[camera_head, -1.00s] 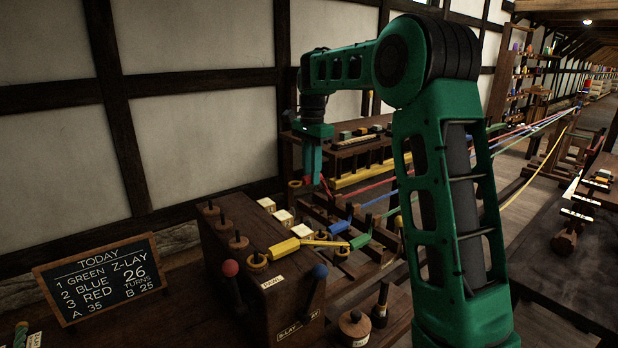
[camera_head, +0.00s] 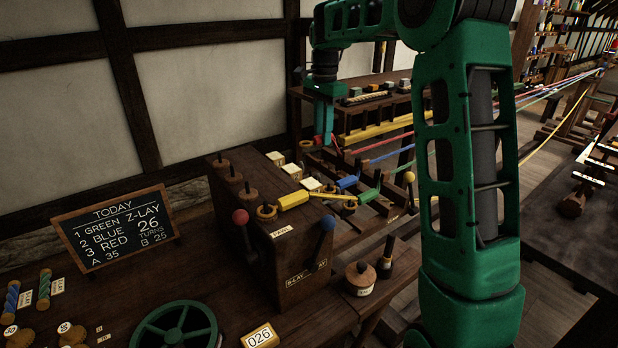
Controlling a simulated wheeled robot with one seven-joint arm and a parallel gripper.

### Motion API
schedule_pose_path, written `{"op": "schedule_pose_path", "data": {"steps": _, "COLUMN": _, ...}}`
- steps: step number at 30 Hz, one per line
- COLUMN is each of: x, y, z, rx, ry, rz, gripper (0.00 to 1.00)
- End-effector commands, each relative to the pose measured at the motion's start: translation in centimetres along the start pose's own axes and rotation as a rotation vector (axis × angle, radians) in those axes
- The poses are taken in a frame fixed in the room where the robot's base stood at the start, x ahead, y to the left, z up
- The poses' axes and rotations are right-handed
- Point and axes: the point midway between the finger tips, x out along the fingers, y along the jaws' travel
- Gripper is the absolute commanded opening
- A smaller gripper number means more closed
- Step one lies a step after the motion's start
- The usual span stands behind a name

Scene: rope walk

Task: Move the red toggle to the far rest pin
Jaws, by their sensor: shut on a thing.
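My gripper (camera_head: 323,138) points down beyond the dark wooden block (camera_head: 300,258), and its narrow jaws are shut. Red shows right at the jaws, where the red toggle (camera_head: 336,144) is held; most of it is hidden by the fingers. A red strand (camera_head: 380,141) runs from there to the right. A wooden pin with a round base (camera_head: 305,146) stands just left of the jaws. Another pin (camera_head: 349,206) stands nearer, by the yellow piece's end. I cannot tell which pin is the far rest pin.
A chalkboard (camera_head: 115,228) and green wheel (camera_head: 174,328) are at left. Taut strands fill the right.

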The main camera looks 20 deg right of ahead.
Motion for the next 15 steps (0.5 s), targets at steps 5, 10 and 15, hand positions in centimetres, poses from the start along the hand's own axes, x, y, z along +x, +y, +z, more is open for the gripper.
{"op": "schedule_pose_path", "data": {"steps": 5, "x": 0.5, "y": 0.4, "z": 0.1, "rx": -0.001, "ry": 0.0, "rz": 0.0, "gripper": 0.03}}
{"op": "schedule_pose_path", "data": {"steps": 10, "x": 0.9, "y": 0.7, "z": 0.1, "rx": -0.001, "ry": 0.0, "rz": 0.0, "gripper": 0.03}}
{"op": "schedule_pose_path", "data": {"steps": 15, "x": 1.4, "y": 1.1, "z": 0.1, "rx": 0.0, "ry": 0.0, "rz": 0.0, "gripper": 0.03}}
